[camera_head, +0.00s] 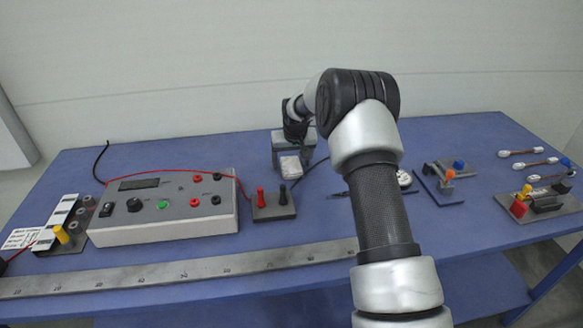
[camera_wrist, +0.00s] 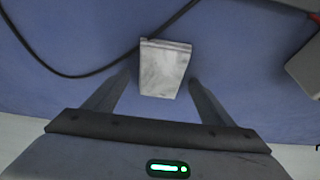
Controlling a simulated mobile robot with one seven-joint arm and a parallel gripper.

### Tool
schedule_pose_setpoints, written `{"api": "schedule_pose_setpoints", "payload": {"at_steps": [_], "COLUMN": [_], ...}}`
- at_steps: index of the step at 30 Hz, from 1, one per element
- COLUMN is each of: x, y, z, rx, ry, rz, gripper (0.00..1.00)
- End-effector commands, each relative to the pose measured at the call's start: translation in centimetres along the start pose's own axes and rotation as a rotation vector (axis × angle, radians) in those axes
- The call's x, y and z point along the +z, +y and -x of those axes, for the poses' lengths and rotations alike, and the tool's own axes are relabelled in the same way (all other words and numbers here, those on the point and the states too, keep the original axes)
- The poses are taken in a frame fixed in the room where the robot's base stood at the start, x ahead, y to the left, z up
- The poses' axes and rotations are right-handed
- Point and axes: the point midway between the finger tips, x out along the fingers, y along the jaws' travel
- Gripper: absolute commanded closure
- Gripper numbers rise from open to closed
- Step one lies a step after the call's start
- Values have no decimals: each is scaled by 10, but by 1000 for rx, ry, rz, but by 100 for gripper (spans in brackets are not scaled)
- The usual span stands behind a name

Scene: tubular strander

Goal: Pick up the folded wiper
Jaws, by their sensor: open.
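The folded wiper (camera_wrist: 164,70) is a small pale grey-white rectangular pad on the blue table, at the upper middle of the wrist view. In the head view the wiper (camera_head: 290,165) shows just in front of my gripper (camera_head: 292,147). In the wrist view my gripper (camera_wrist: 161,80) is open, with one finger on each side of the wiper. A gap shows between each finger and the wiper. I cannot tell exactly how high the fingertips are above the table.
A black cable (camera_wrist: 80,73) runs behind the wiper. Left of it in the head view stand a terminal block with red and black posts (camera_head: 274,204) and a meter box (camera_head: 167,205). A long ruler (camera_head: 180,275) lies along the front. Small fixtures (camera_head: 446,180) stand at right.

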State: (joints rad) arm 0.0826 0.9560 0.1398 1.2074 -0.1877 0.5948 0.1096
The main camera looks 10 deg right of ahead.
Motion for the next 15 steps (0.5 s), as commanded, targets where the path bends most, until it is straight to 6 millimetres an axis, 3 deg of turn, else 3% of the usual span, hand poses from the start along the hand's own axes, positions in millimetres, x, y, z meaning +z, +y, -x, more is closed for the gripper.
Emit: {"api": "schedule_pose_setpoints", "payload": {"at_steps": [11,15], "x": [2,1], "y": [0,0], "z": [-3,-2], "rx": [0,0], "ry": [-1,-1], "rz": [-1,-1], "gripper": [23,44]}}
